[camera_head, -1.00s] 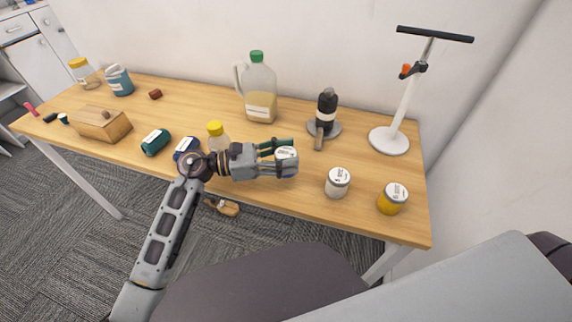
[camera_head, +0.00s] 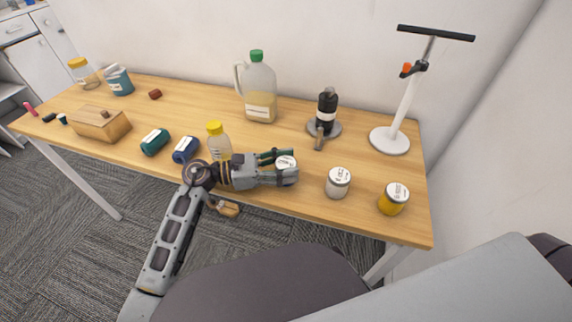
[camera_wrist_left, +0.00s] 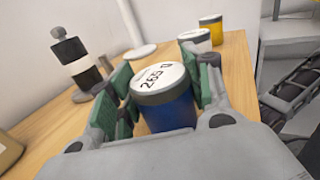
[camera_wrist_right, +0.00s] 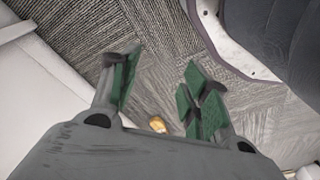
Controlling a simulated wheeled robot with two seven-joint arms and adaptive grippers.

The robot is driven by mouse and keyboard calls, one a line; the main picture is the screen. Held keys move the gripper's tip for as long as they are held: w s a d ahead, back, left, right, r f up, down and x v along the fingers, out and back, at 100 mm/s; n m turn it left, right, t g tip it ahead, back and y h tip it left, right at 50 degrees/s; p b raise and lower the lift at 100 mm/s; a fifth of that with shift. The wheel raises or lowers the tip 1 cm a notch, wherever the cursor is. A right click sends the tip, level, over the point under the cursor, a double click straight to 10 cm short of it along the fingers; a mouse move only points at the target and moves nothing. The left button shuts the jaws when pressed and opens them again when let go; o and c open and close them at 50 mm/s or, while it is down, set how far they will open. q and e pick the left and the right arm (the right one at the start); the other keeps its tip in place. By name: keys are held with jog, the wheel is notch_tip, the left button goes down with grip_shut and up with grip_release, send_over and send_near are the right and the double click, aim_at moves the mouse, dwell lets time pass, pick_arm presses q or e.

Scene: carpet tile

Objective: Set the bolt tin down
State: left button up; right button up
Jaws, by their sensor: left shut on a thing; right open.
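A tin with a white labelled lid and blue body (camera_wrist_left: 163,97) is between the green-padded fingers of my left gripper (camera_wrist_left: 160,100). In the head view, its lid (camera_head: 286,162) shows at the end of my left gripper (camera_head: 284,168), over the table near its front edge. The tin looks upright. Its bottom is hidden, so I cannot tell whether it touches the table. My right gripper (camera_wrist_right: 155,95) is open and empty in the right wrist view, with carpet behind it; it is not in the head view.
On the wooden table (camera_head: 310,200), a white tin (camera_head: 338,184) and a yellow tin (camera_head: 392,200) stand right of my left gripper. A yellow-capped bottle (camera_head: 218,142) stands close to its left. A jug (camera_head: 258,90) and black bottle (camera_head: 327,108) are behind.

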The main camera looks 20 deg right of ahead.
pick_arm(q)
jog(key=o, duration=1.2)
jog(key=shift+r, duration=0.1)
jog(key=shift+w+a, duration=0.25)
jog(key=shift+a, duration=1.75)
jog(key=shift+w+a, duration=0.25)
jog(key=shift+a, duration=1.7)
jog(key=shift+w+a, duration=0.25)
jog(key=shift+a, duration=1.75)
